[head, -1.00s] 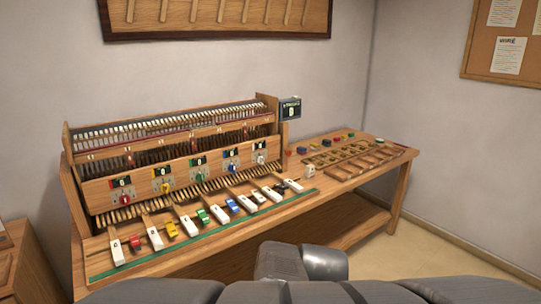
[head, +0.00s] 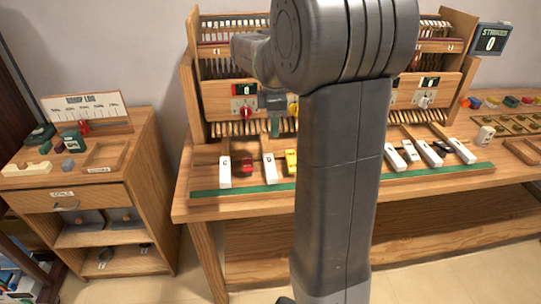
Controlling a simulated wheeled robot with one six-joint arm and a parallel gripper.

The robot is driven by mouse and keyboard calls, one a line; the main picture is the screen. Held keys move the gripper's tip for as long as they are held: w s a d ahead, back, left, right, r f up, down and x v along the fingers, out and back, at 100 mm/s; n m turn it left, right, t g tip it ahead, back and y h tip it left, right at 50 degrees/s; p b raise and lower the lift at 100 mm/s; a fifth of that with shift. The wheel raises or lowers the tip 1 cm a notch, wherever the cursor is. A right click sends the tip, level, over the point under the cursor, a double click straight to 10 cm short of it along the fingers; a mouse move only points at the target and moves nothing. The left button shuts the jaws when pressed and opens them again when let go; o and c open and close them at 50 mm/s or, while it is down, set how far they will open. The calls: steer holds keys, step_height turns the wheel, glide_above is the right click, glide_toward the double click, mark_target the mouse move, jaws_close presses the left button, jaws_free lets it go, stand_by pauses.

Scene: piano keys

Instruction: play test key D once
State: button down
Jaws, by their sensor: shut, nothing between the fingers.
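The white test key marked D (head: 270,170) is in the front row, with the white key marked C (head: 225,171) to its left. A red block (head: 247,168) lies between them and a yellow block (head: 291,161) is just right of D. My gripper (head: 274,127) is shut and empty, pointing down in front of the dial panel, above and behind key D in the picture. It appears apart from the key. My arm hides the keys in the middle of the row.
The strikes display (head: 490,43) at upper right reads 0. A red knob (head: 246,112) and a yellow knob (head: 293,109) flank my gripper. A green strip (head: 262,190) runs before the keys. A wooden cabinet (head: 100,190) stands left, with a floor gap between.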

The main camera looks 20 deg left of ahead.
mark_target(271, 172)
steer(key=shift+w+a+n, duration=0.2)
steer(key=shift+a+n, duration=0.2)
steer(key=shift+a, duration=0.25)
step_height(271, 172, down, 14)
stand_by(0.3)
